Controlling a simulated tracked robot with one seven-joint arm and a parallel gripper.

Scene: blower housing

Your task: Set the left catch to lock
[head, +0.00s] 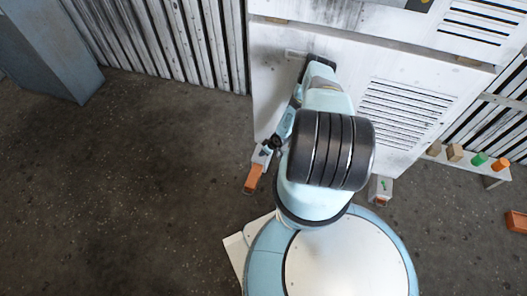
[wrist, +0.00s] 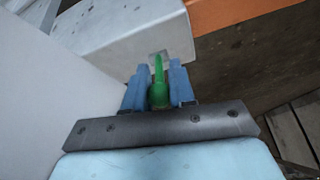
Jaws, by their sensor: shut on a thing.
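The left catch is a white block (wrist: 125,28) with an orange end (wrist: 235,14) in the wrist view. Its green lever (wrist: 159,92) stands between the two blue fingers of my gripper (wrist: 160,86), which is shut on it. The lever's narrow end points away from my wrist, toward a small grey plate on the white block. In the head view the left catch's orange end (head: 253,179) shows at the lower left of the white housing, with my gripper (head: 267,150) at its upper part. My arm hides part of the housing, and the catch's marks cannot be read.
The white housing panel (head: 272,75) has a slotted vent (head: 402,112). A shelf (head: 495,171) with several small coloured blocks stands at the right. The floor at the left (head: 130,180) is clear.

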